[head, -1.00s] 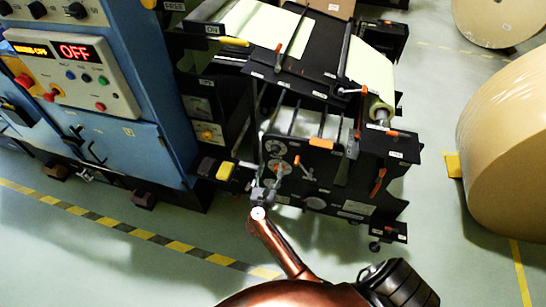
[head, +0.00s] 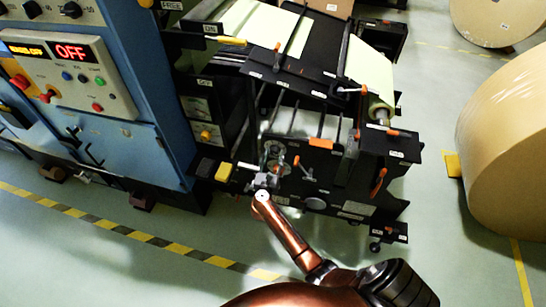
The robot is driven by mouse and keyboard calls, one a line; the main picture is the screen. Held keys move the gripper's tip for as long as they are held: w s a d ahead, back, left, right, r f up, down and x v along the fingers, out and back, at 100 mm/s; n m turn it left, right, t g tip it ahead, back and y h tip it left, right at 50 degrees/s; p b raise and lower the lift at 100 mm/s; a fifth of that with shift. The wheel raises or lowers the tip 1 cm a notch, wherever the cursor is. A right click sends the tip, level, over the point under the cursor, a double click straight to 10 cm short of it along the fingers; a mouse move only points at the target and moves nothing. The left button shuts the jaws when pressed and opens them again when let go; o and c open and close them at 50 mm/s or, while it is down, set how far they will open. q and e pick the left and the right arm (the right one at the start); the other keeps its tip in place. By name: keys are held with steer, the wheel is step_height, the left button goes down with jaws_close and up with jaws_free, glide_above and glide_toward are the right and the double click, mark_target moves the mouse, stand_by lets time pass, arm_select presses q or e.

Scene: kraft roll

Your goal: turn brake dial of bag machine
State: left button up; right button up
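The bag machine (head: 300,150) has a black side plate with round grey dials and orange handles. One grey dial (head: 274,148) shows just above my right gripper. My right gripper (head: 270,179) is in front of the plate's lower left part, at another dial that it mostly covers. It is small and dark here, so I cannot tell whether its fingers are open or shut, or whether they touch the dial. My copper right arm reaches up to it from the bottom. My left gripper is not in view.
A blue cabinet with a control panel (head: 68,72) reading OFF stands at the left. A large kraft roll (head: 510,150) stands at the right. Orange levers (head: 378,182) stick out at the machine's right. The green floor below, with a striped line (head: 110,227), is clear.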

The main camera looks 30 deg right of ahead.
steer(key=c, duration=0.8)
steer(key=shift+a, duration=0.15)
steer(key=shift+c, duration=0.4)
